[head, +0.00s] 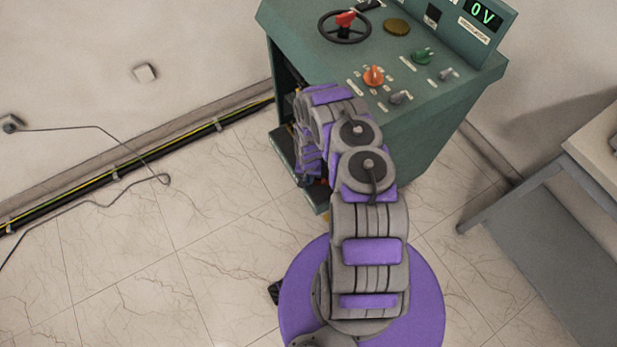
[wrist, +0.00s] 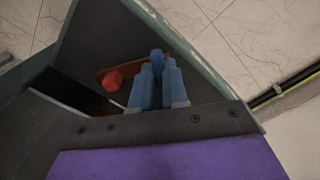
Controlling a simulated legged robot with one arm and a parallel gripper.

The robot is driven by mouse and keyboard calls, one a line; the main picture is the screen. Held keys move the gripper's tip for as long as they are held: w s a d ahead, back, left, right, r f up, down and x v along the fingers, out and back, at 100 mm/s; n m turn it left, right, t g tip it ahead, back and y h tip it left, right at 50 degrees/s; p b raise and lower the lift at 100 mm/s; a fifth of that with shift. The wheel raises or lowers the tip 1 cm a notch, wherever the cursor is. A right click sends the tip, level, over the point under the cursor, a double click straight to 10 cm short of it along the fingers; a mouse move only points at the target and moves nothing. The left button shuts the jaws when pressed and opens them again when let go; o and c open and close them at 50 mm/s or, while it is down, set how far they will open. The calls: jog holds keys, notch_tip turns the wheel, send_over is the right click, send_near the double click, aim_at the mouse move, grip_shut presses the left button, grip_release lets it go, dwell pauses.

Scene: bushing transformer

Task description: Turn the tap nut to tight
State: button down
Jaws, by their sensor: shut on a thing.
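In the wrist view, my gripper (wrist: 158,72) reaches into the open front of the green cabinet. Its two blue-grey fingers are close together, shut on a rounded dark blue piece (wrist: 156,56), which looks like a tap nut. The fingers hide most of it, so its angle cannot be read. A red nut-like piece (wrist: 112,80) sits just left of the fingers, apart from them, on a brown bar (wrist: 184,47). In the head view, my arm bends into the cabinet (head: 420,130) and its end is mostly hidden there.
The cabinet top has a black handwheel (head: 345,27), an orange knob (head: 373,76), a green knob (head: 422,56) and a display (head: 482,13) reading 0 V. Cabinet walls stand close around my gripper. A table (head: 575,165) is at right. Floor at left is mostly clear, with a loose cable (head: 130,150).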

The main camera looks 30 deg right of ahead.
jog(key=shift+m, duration=0.3)
jog(key=m, duration=0.2)
jog(key=shift+a+m, duration=0.1)
jog(key=shift+m, duration=0.3)
jog(key=m+p, duration=0.1)
jog(key=m, duration=0.2)
jog(key=shift+r+m+p, duration=0.15)
jog(key=shift+m+p, duration=0.15)
jog(key=shift+p, duration=0.05)
jog(key=m+p, duration=0.1)
jog(key=m, duration=0.1)
jog(key=shift+m+p, duration=0.7)
jog(key=shift+m, duration=0.5)
jog(key=m+p, duration=0.1)
jog(key=m, duration=0.2)
jog(key=shift+m, duration=0.3)
jog(key=m, duration=1.3)
jog(key=shift+w, duration=0.2)
jog(key=shift+m, duration=0.3)
